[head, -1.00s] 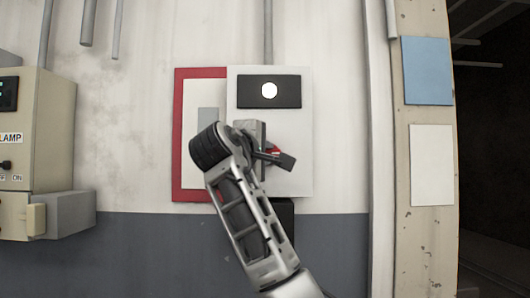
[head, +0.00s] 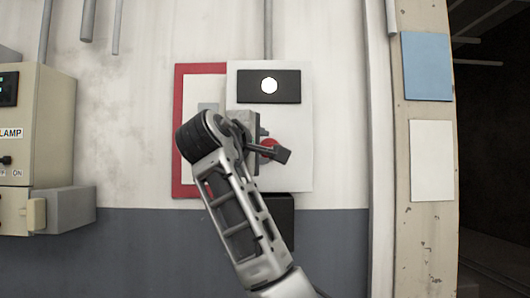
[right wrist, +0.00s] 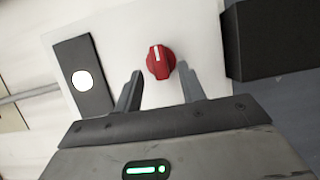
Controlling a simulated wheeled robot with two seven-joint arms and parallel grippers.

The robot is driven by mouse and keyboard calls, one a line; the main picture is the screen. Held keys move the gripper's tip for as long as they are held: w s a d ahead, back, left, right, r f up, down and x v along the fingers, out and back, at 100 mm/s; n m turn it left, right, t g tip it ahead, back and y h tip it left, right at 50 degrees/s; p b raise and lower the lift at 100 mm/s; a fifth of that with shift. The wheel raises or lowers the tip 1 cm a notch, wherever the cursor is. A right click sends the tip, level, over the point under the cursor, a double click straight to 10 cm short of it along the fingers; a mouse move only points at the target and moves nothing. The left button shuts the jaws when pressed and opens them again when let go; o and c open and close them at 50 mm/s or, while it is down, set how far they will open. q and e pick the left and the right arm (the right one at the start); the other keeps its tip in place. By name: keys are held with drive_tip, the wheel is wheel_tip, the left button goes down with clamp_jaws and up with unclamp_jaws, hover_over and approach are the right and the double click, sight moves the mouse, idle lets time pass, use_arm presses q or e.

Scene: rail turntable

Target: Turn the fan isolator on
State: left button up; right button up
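The fan isolator is a pale box (head: 300,120) on the wall, with a red rotary knob (head: 268,142) low on its front. In the right wrist view the red knob (right wrist: 161,62) carries a white mark pointing to the top of the picture. My right gripper (head: 273,146) is at the knob. In the right wrist view its two fingers (right wrist: 160,70) are open, one on each side of the knob, with visible gaps. Whether the tips reach past the knob's face is hard to tell. My arm partly hides the box's left side. My left gripper is not in view.
Above the knob a black panel (head: 245,86) holds a white lamp (head: 269,86). A red-edged board (head: 199,69) sits behind the box's left side. A black box (head: 284,218) is below. A beige cabinet (head: 50,130) stands at the left, a post (head: 430,240) at the right.

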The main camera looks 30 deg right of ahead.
drive_tip(key=b+v, duration=0.3)
drive_tip(key=v, duration=1)
drive_tip(key=w+f+n+t+y, duration=0.1)
drive_tip(key=w+f+y, duration=0.1)
drive_tip(key=w+f, duration=0.35)
drive_tip(key=w+f+n+y, duration=0.1)
drive_tip(key=w+f, duration=0.1)
drive_tip(key=f, duration=0.6)
drive_tip(key=w+f+n+t+y, duration=0.1)
drive_tip(key=w+f+y, duration=0.15)
drive_tip(key=f, duration=0.45)
wheel_tip(320, 180, down, 25)
drive_tip(key=s+a+g+y, duration=0.1)
drive_tip(key=y, duration=0.4)
drive_tip(key=s+f+m+g+y, duration=0.1)
drive_tip(key=s+f+m+y, duration=0.1)
drive_tip(key=s+f, duration=0.45)
drive_tip(key=s+f+m+y, duration=0.1)
drive_tip(key=s+f, duration=0.3)
drive_tip(key=f, duration=0.5)
drive_tip(key=s+f+m+y, duration=0.1)
drive_tip(key=s+f, duration=0.3)
drive_tip(key=s, duration=0.5)
drive_tip(key=s+a+f+m+g+y, duration=0.1)
drive_tip(key=s+f+m, duration=0.3)
drive_tip(key=s, duration=0.6)
drive_tip(key=shift+f+m+g+y, duration=0.2)
drive_tip(key=shift+m+g+y, duration=0.1)
drive_tip(key=shift+y, duration=0.15)
